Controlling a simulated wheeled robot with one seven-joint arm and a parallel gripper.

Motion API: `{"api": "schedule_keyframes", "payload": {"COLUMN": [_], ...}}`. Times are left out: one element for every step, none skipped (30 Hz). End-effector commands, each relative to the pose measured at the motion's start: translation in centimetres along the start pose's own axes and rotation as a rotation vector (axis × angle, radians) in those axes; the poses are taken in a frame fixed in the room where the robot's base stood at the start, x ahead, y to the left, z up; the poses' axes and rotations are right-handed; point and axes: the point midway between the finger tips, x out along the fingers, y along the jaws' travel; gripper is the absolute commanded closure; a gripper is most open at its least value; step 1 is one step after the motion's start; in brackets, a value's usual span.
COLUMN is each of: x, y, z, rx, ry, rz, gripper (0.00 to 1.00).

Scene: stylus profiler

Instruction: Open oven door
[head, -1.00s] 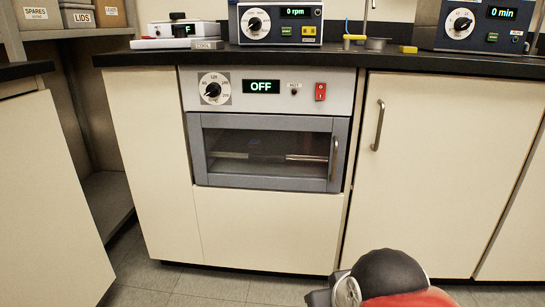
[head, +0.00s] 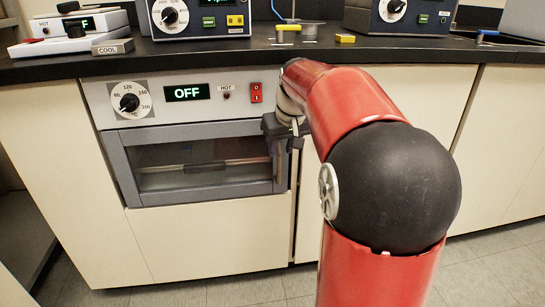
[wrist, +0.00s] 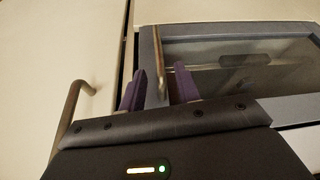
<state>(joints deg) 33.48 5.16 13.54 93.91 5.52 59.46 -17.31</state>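The oven (head: 185,94) is built in under the bench, with a dial and a display reading OFF. Its grey-framed glass door (head: 120,165) is closed in the head view. My gripper (head: 277,150) is at the right side of the door. In the wrist view its purple fingers (wrist: 158,88) are apart, one on each side of the handle, with a gap visible on both sides.
A cupboard handle (wrist: 72,108) stands to the left of my gripper in the wrist view. The black worktop (head: 180,60) above carries instruments, a COOL block (head: 112,46) and a yellow block (head: 345,38). The floor in front of the oven is clear.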

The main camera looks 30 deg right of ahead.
Motion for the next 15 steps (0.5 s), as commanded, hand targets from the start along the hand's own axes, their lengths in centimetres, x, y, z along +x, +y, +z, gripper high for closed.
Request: {"api": "schedule_keyframes", "payload": {"x": [1.2, 1.7, 2.4, 2.9, 3.4, 3.9, 4.3, 4.6, 5.0, 5.3, 5.5, 5.7, 5.8, 5.9, 5.9], "y": [0.0, 0.0, 0.0, 0.0, 0.0, 0.0, 0.0, 0.0, 0.0, 0.0, 0.0, 0.0, 0.0, 0.0, 0.0], "z": [0.2, 0.2, 0.2, 0.2, 0.2, 0.2, 0.1, 0.1, 0.1, 0.1, 0.1, 0.1, 0.1, 0.1, 0.1], "rx": [0.0, 0.0, 0.0, 0.0, 0.001, 0.001, 0.002, 0.002, 0.001, 0.001, 0.001, 0.001, 0.001, 0.001, 0.001], "ry": [-0.003, -0.004, -0.003, -0.003, -0.004, -0.002, -0.002, -0.002, -0.002, -0.001, -0.001, -0.001, -0.001, -0.001, -0.001], "rz": [-0.002, -0.002, -0.001, -0.002, -0.002, -0.001, -0.001, -0.001, 0.0, 0.0, 0.0, 0.0, 0.0, 0.0, 0.0], "gripper": [0.67, 0.67, 0.67, 0.67, 0.67, 0.67, 0.67, 0.67, 0.67, 0.67, 0.67, 0.67, 0.67, 0.67, 0.67]}}
